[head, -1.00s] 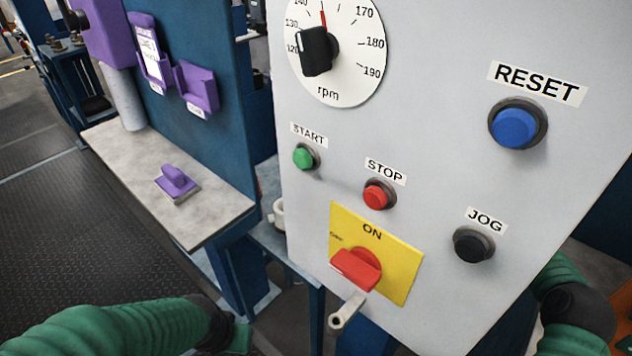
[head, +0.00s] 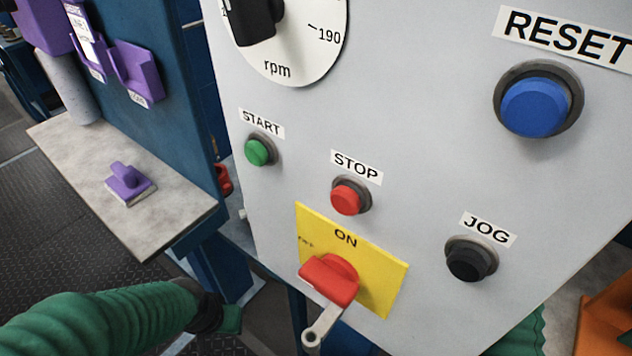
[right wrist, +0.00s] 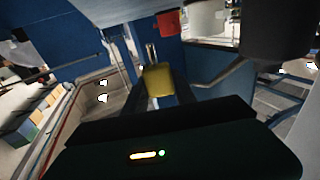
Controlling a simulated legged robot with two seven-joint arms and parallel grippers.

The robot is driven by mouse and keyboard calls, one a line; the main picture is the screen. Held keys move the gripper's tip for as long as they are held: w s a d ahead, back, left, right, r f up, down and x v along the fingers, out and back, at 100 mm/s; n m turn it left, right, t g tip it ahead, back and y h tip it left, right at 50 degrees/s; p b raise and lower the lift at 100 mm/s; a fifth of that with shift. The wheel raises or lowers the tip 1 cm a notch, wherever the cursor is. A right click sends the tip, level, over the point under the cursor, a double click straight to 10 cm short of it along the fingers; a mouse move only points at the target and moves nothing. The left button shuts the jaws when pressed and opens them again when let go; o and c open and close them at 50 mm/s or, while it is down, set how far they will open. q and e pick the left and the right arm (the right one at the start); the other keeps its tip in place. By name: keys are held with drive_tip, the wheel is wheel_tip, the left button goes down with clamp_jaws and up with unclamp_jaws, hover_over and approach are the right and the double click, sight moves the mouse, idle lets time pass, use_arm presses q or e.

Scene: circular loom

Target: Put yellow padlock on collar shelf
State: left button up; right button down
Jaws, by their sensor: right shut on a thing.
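The yellow padlock (right wrist: 158,79) is in the right wrist view, between the dark fingers of my right gripper (right wrist: 158,94), which is shut on it. Its pale shackle (right wrist: 151,52) points away from the gripper. The padlock is hidden in the head view. A pale grey shelf (head: 165,215) is at the left of the head view, with a purple-handled block (head: 127,183) on it. I see no label marking it as the collar shelf.
The grey control panel (head: 420,130) fills the middle and right. Its red switch handle (head: 330,280) sits on a yellow ON plate (head: 385,285), with a holed metal tab (head: 320,328) below. Purple holders (head: 137,72) hang on the blue post above the shelf.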

drive_tip(key=shift+a+f+b, duration=0.2)
drive_tip(key=shift+f+b, duration=0.15)
drive_tip(key=shift+f, duration=1.6)
drive_tip(key=c, duration=1)
unclamp_jaws()
drive_tip(key=shift+r, duration=0.2)
drive_tip(key=p+v, duration=0.2)
drive_tip(key=v, duration=1)
